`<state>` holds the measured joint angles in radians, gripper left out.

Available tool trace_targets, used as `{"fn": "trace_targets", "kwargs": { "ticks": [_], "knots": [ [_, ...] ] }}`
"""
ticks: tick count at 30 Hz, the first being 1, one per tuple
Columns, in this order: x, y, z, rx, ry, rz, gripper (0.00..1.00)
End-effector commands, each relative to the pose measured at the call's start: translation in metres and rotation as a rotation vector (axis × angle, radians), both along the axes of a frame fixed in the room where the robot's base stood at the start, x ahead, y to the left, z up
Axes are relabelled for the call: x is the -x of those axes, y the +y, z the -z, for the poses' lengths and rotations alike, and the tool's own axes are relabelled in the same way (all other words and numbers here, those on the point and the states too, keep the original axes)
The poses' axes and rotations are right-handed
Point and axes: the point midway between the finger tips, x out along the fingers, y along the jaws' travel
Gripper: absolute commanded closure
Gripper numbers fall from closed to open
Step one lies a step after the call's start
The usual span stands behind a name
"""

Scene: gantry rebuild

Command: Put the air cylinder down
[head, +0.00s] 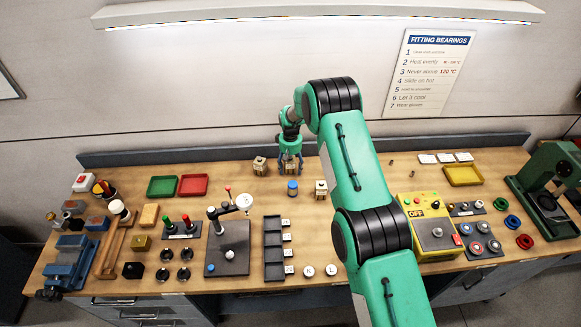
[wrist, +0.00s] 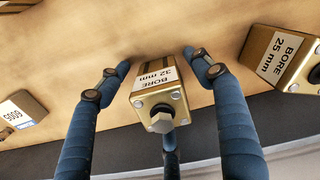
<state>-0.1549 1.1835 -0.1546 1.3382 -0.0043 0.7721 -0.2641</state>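The air cylinder, a brass-coloured block marked "BORE 32 mm" (wrist: 158,88) with a hex end facing the camera, stands on the wooden bench top in the wrist view. My gripper (wrist: 158,62) has its blue fingers around it. Gaps show between the left and right fingers and its sides. The third finger is partly hidden behind it. In the head view my gripper (head: 290,168) is low over the back of the bench, and its fingers hide most of the cylinder.
A similar cylinder, "BORE 25 mm" (wrist: 280,58), stands close on the right in the wrist view. A block labelled "6009" (wrist: 22,115) is at left. The back ledge (head: 230,149) is close behind.

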Motion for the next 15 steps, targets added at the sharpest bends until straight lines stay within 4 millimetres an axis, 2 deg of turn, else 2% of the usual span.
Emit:
{"fn": "trace_targets", "kwargs": {
  "ticks": [11,15],
  "knots": [
    [0.0002,-0.0001,-0.0024,0.000,0.001,0.000,0.35],
    [-0.0007,0.0001,-0.0096,-0.001,-0.002,0.000,0.35]
  ]
}}
